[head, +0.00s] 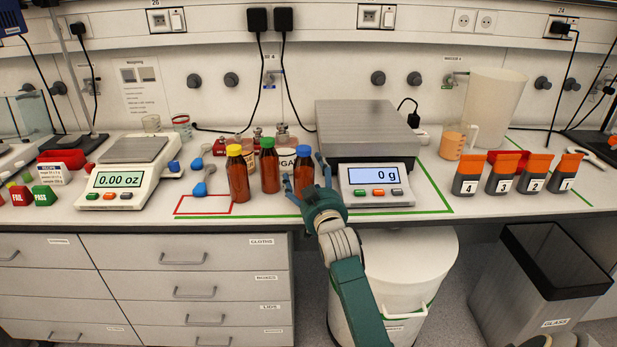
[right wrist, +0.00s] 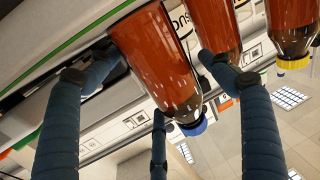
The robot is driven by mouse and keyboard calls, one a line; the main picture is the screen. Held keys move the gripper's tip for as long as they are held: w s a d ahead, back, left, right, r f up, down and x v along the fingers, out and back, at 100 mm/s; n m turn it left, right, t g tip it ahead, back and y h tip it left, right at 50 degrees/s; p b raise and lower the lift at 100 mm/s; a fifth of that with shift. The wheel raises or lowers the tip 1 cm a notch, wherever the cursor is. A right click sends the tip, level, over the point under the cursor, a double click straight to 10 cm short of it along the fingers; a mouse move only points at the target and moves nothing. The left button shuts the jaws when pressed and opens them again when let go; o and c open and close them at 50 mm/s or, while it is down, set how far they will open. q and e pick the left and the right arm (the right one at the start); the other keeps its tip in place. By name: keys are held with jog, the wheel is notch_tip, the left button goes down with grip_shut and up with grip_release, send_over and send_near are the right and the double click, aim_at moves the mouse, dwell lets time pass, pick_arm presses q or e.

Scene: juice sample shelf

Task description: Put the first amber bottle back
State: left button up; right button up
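Nothing visible marks which is the first. My right gripper (head: 308,188) is at the blue-capped bottle, its fingers on either side. In the right wrist view, which is upside down, the blue-capped bottle (right wrist: 158,65) lies between the spread fingers (right wrist: 155,70); the right-hand finger shows a gap to it. My left gripper is not in view.
A red outlined area (head: 203,212) on the counter is empty. Another scale (head: 118,180) stands at left. Numbered orange-topped containers (head: 503,178) stand at right; small jars are behind the bottles.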

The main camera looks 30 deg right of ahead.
jog(key=v, duration=1.2)
jog(key=a+f+n+g+y, duration=0.1)
jog(key=a+f+n+y, duration=0.15)
jog(key=a+f, duration=0.65)
jog(key=a+f+n+g+y, duration=0.2)
jog(key=a+f+y, duration=0.15)
jog(key=f, duration=1.05)
jog(key=s+a+f+g, duration=0.2)
jog(key=s+f, duration=0.1)
jog(key=f, duration=0.5)
jog(key=s+a+f+g, duration=0.1)
jog(key=s+a+f, duration=0.15)
jog(key=f, duration=0.45)
jog(key=s+f+n+g, duration=0.1)
jog(key=s+f+g, duration=0.4)
jog(key=s+f, duration=1.35)
jog(key=s+f+g, duration=0.1)
jog(key=s+f, duration=0.2)
jog(key=s, duration=0.5)
jog(key=s+d+f+g, duration=0.1)
jog(key=s+f, duration=0.3)
jog(key=s, duration=0.5)
jog(key=s+f+g, duration=0.3)
jog(key=s+f, duration=0.1)
jog(key=s, duration=0.4)
jog(key=shift+s+d+f+n+b, duration=0.25)
jog(key=shift+d+n+b, duration=0.1)
jog(key=shift+n+b, duration=0.1)
